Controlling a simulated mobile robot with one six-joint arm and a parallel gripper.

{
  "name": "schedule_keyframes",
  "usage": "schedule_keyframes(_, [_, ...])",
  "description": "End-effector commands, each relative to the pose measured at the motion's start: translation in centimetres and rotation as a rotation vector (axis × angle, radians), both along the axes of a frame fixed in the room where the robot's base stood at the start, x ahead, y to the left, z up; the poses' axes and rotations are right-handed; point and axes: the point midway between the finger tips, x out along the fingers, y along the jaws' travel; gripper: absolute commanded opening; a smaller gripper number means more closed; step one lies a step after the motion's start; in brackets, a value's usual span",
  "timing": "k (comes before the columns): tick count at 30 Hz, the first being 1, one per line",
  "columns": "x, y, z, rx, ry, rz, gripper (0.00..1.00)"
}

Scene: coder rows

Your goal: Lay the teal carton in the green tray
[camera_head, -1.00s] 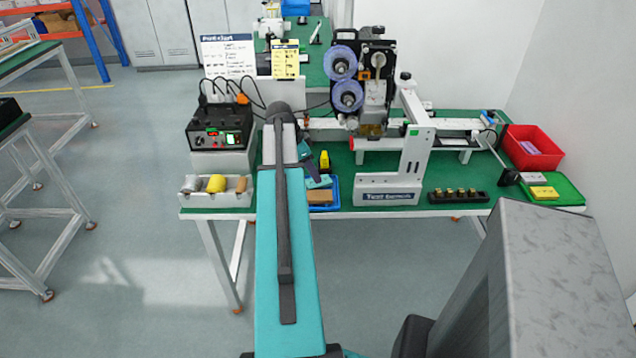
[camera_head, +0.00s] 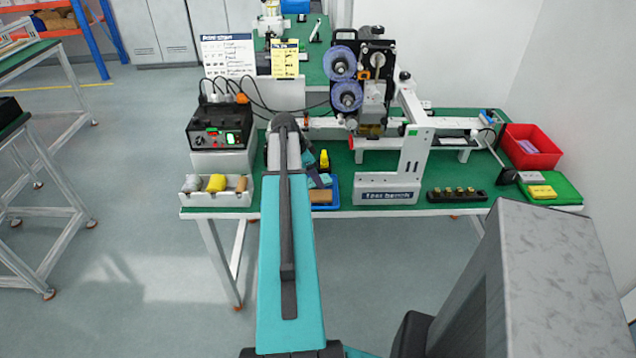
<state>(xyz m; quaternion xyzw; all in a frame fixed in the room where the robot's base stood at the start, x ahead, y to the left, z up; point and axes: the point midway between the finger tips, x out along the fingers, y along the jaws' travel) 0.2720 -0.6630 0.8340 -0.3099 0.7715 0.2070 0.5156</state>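The green tray (camera_head: 569,191) lies at the right end of the green bench, with a yellow block and a small pale item on or beside it. A small blue-teal box (camera_head: 325,180) shows in the blue tray (camera_head: 334,203), behind a brown block; it may be the teal carton, but my arm partly covers this spot. My teal arm reaches forward over the bench's front edge, left of the blue tray. Teal and dark parts at its far end are probably my wrist. My gripper's fingers are hidden behind the arm, so I cannot see whether they hold anything.
A white test bench stand (camera_head: 388,190) and a dark strip with several brass pieces (camera_head: 457,194) stand between the blue and green trays. A red bin (camera_head: 532,146) is behind the green tray. A white bin (camera_head: 217,199) and a control box (camera_head: 219,128) are at left.

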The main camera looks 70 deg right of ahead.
Motion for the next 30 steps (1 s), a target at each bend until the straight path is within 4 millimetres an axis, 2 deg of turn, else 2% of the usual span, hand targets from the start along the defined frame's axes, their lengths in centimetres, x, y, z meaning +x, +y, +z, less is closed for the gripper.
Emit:
schedule_keyframes(2, [0.0, 0.0, 0.0, 0.0, 0.0, 0.0, 0.44])
schedule_keyframes(6, [0.0, 0.0, 0.0, 0.0, 0.0, 0.0, 0.2])
schedule_keyframes(8, [0.0, 0.0, 0.0, 0.0, 0.0, 0.0, 0.14])
schedule_keyframes(20, [0.0, 0.0, 0.4, 0.0, 0.0, 0.0, 0.14])
schedule_keyframes(30, [0.0, -0.1, 3.4, -0.002, -0.001, 0.0, 0.14])
